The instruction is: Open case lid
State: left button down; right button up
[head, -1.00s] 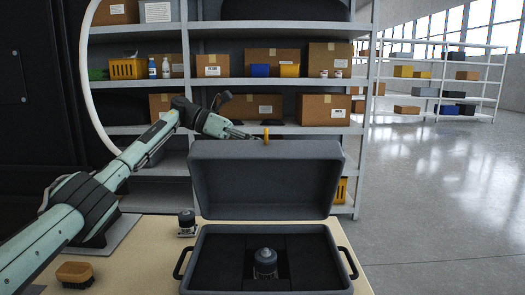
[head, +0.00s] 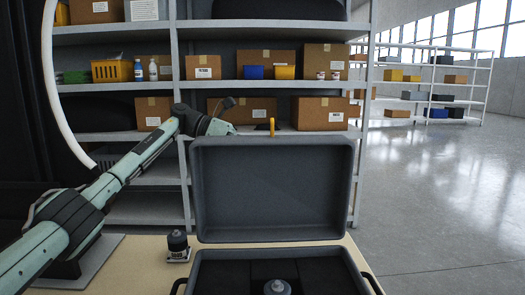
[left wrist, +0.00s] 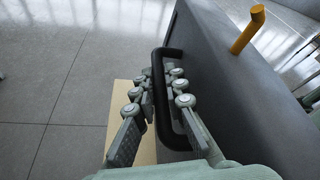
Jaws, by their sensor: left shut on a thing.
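The dark grey case (head: 205,262) lies on the table with its lid (head: 270,190) standing up at the back. The lid's hollow inner face is turned to me in the head view. A round-topped grey part (head: 277,287) sits in the case's dark insert. In the left wrist view, my left gripper (left wrist: 158,88) is shut on the black handle (left wrist: 172,52) on the outside of the lid (left wrist: 255,95). In the head view, the lid hides this gripper and only its arm shows. My right gripper is in neither view.
A similar part (head: 178,246) stands on the table (head: 140,265) left of the case. An orange peg (head: 272,127) sticks out at the lid's top. Shelves (head: 285,85) with boxes and bins stand behind. The floor at right (head: 450,200) is clear.

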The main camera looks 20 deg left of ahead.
pick_arm(q)
jog(key=shift+w+a+f, duration=0.1)
jog(key=shift+w+f, duration=0.1)
jog(key=shift+f, duration=0.15)
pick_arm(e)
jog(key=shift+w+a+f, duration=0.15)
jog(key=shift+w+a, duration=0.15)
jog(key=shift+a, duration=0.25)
pick_arm(q)
jog(key=c, duration=1.9)
grip_release()
jog(key=shift+o, duration=0.2)
jog(key=shift+r, duration=0.15)
jog(key=v, duration=1.2)
jog(key=shift+w, duration=0.1)
jog(key=shift+a, duration=0.1)
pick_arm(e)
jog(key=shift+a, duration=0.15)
